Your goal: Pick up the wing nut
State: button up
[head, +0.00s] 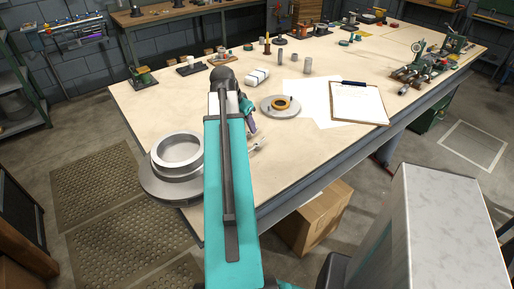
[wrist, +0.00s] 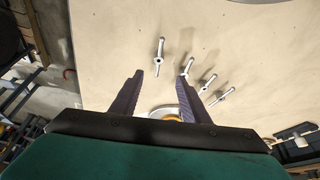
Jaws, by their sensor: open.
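Several small silver metal parts lie in a loose row on the pale tabletop in the wrist view. One (wrist: 159,52) lies just beyond the fingertips, and another (wrist: 187,66) lies near the right fingertip. Two more (wrist: 208,82) (wrist: 227,94) lie further right. They are too small for me to tell which is the wing nut. In the head view, small metal pieces (head: 258,146) show just right of my teal arm. My gripper (wrist: 160,77) is open, with nothing between its dark fingers. In the head view my gripper (head: 249,120) is partly hidden behind the arm.
A silver ring-shaped casing (head: 203,152) on a round base sits at the table's near left edge. A grey disc (head: 270,109) holding a yellow-orange ring (head: 282,98) lies right of my gripper. A clipboard (head: 380,108) and papers lie further right. Tools stand along the back.

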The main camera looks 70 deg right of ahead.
jog(key=shift+s+d+f, duration=0.1)
jog(key=shift+d+f, duration=0.05)
jog(key=p, duration=0.2)
send_over(255, 145)
jog(key=a, duration=0.2)
jog(key=shift+w+d+f, duration=0.1)
jog(key=shift+w+f, duration=0.1)
jog(key=shift+f, duration=1.75)
jog(key=shift+w+f, duration=0.2)
jog(key=shift+f, duration=1.7)
jog(key=shift+d+f, duration=0.1)
jog(key=shift+p+x, duration=0.8)
jog(key=shift+x, duration=1.7)
jog(key=shift+s, duration=0.1)
grip_shut()
